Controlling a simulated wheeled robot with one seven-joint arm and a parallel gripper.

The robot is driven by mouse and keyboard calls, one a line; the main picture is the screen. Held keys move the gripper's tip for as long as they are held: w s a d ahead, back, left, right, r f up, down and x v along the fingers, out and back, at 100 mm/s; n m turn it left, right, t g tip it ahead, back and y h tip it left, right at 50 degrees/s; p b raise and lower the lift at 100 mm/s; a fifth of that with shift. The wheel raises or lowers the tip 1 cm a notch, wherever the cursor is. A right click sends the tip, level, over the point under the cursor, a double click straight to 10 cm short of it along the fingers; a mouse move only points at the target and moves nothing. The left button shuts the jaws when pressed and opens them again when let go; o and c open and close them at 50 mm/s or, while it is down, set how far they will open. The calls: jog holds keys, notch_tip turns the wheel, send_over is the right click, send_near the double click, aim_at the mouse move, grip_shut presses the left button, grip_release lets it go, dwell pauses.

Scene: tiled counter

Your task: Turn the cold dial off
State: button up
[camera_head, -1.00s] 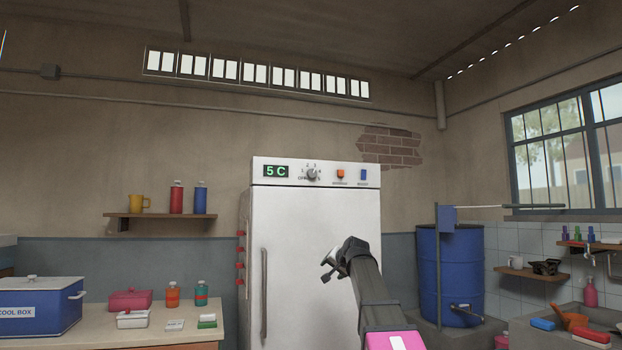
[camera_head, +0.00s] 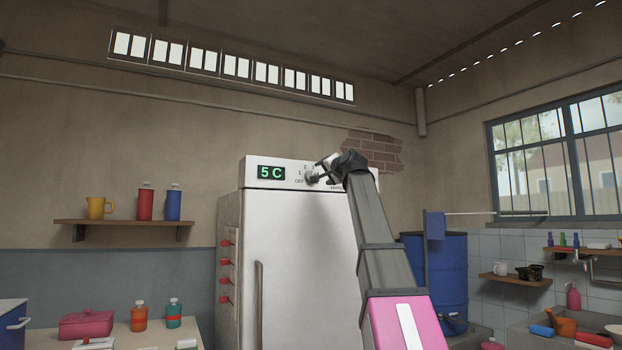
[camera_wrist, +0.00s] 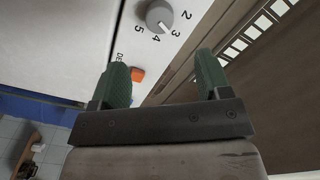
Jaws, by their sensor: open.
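The cold dial is a grey round knob (camera_head: 311,178) on the white fridge's top panel, right of a green display (camera_head: 271,172) reading 5 C. In the wrist view the dial (camera_wrist: 158,14) is at the top edge, partly cut off. Its white mark points between 3 and 4. My gripper (camera_head: 322,170) is at the panel beside the dial and hides part of the scale. In the wrist view my gripper (camera_wrist: 162,68) has its green fingers wide apart, with nothing held. The dial lies beyond the fingertips, roughly in line with the gap.
An orange button (camera_wrist: 138,75) shows on the panel near the left finger in the wrist view. The fridge door (camera_head: 300,260) has a long vertical handle. A shelf with bottles (camera_head: 125,222) is at left; a blue barrel (camera_head: 445,260) stands at right.

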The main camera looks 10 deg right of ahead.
jog(key=x, duration=1)
jog(key=shift+w, duration=0.2)
jog(key=shift+f, duration=0.1)
jog(key=c, duration=0.9)
